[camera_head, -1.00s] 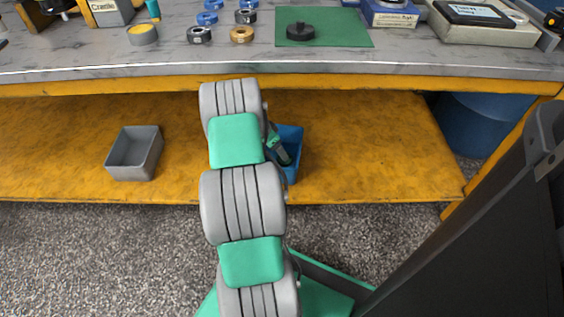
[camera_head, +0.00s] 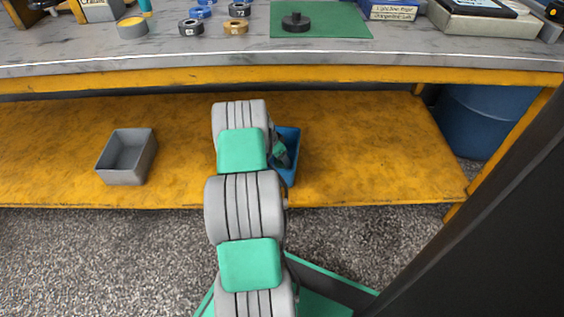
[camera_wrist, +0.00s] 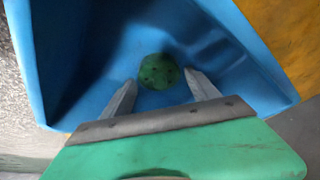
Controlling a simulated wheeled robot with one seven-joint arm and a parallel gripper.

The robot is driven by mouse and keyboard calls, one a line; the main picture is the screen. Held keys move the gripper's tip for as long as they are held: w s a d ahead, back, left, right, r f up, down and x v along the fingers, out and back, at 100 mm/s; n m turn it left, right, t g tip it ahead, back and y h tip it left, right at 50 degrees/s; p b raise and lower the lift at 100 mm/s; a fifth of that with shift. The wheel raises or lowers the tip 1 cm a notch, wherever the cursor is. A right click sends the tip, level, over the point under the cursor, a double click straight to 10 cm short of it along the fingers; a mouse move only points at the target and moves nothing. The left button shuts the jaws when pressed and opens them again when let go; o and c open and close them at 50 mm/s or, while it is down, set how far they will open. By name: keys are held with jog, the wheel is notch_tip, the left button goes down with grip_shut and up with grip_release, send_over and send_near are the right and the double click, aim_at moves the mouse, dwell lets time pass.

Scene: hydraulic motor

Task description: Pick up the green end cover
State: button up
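The green end cover (camera_wrist: 159,71) is a small round disc with several dark holes. It lies inside the blue bin (camera_wrist: 262,58) in the wrist view. My gripper (camera_wrist: 164,86) is open above the bin, its two grey fingers apart, with the cover showing just beyond and between the fingertips. I see no contact with the cover. In the head view the blue bin (camera_head: 292,167) stands on the yellow lower shelf, partly behind my arm. The cover is hidden there, and my fingers cannot be made out.
A grey empty bin (camera_head: 126,156) stands on the yellow shelf (camera_head: 370,150) to the left. The workbench edge (camera_head: 330,62) runs above the shelf. A green mat (camera_head: 340,20) with a black part (camera_head: 296,22) lies on top. A blue barrel (camera_head: 484,120) stands at the right.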

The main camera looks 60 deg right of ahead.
jog(key=c, duration=1.4)
jog(key=shift+r, duration=0.1)
jog(key=shift+c, duration=0.2)
notch_tip(320, 180, up, 10)
jog(key=p, duration=0.4)
jog(key=shift+p, duration=0.35)
jog(key=shift+r+p, duration=0.5)
jog(key=shift+r, duration=0.25)
jog(key=shift+a, duration=0.1)
